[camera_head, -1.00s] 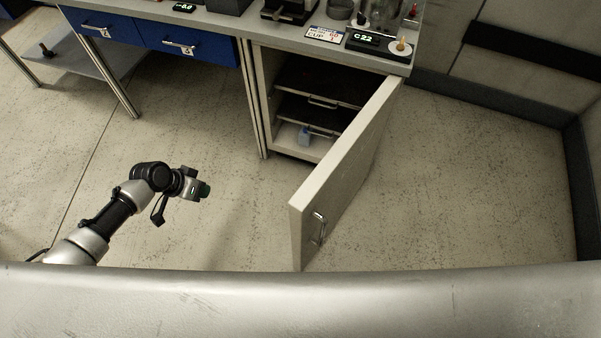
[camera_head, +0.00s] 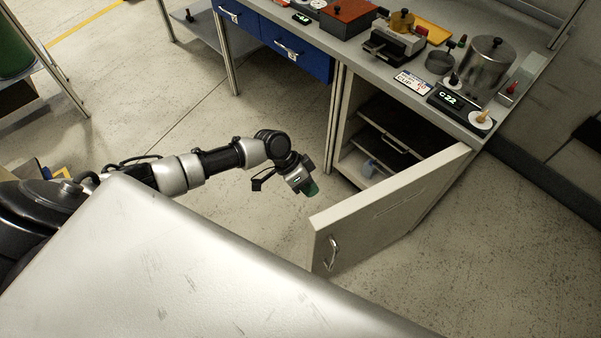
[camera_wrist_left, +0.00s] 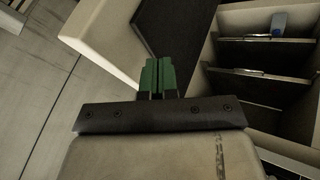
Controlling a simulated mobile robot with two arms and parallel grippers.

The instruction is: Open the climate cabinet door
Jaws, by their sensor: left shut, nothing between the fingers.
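The climate cabinet (camera_head: 340,120) stands under the bench in the head view. Its pale door (camera_head: 385,208) is swung wide open toward me, with a metal handle (camera_head: 331,253) on its outer face. Dark shelves (camera_head: 385,140) show inside. My left gripper (camera_head: 311,188) is shut and empty, beside the door on its inner side, apart from the handle. In the left wrist view its green fingertips (camera_wrist_left: 157,76) are together, with the door (camera_wrist_left: 100,38) to their left and the cabinet shelves (camera_wrist_left: 262,88) to their right. My right gripper is not in view.
Blue drawers (camera_head: 297,52) are left of the cabinet. The bench top (camera_head: 375,75) carries a C22 display (camera_head: 450,99), a metal pot (camera_head: 487,66) and other equipment. A small bluish item (camera_head: 370,168) lies low inside the cabinet. Open floor lies left of the door.

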